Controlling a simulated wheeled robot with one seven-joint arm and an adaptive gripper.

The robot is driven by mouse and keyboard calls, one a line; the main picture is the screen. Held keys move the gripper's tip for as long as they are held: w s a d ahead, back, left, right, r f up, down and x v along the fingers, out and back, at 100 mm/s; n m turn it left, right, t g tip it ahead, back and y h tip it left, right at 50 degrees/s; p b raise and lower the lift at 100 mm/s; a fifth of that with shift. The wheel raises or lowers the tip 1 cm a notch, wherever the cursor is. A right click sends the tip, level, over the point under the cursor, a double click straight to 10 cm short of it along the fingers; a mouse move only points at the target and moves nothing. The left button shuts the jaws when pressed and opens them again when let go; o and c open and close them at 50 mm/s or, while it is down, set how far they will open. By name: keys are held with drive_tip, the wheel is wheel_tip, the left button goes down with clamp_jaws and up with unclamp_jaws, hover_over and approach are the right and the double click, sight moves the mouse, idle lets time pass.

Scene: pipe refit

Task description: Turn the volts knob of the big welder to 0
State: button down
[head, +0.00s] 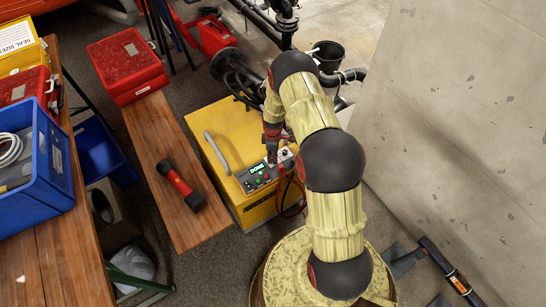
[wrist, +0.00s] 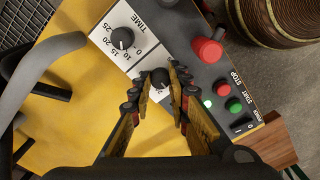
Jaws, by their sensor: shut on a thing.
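The big yellow welder (head: 215,142) stands on the floor beside a bench. Its grey control panel (head: 252,185) faces up, with a lit green display reading DONE in the head view. My gripper (head: 272,152) points down at the panel. In the wrist view my gripper (wrist: 161,80) is shut on a small dark knob (wrist: 160,76), one fingertip on each side. This knob's label and most of its scale are hidden by the fingers. A second dark knob (wrist: 122,38) marked TIME sits apart from the fingers on a white scale plate.
The welder's grey handle (head: 217,153) rises left of the panel. A red-black tool (head: 180,187) lies on the bench (head: 160,135).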

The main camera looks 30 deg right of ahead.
drive_tip(key=shift+w+r, duration=0.1)
drive_tip(key=c, duration=1.7)
unclamp_jaws()
drive_tip(key=shift+o, duration=0.2)
wheel_tip(320, 180, up, 12)
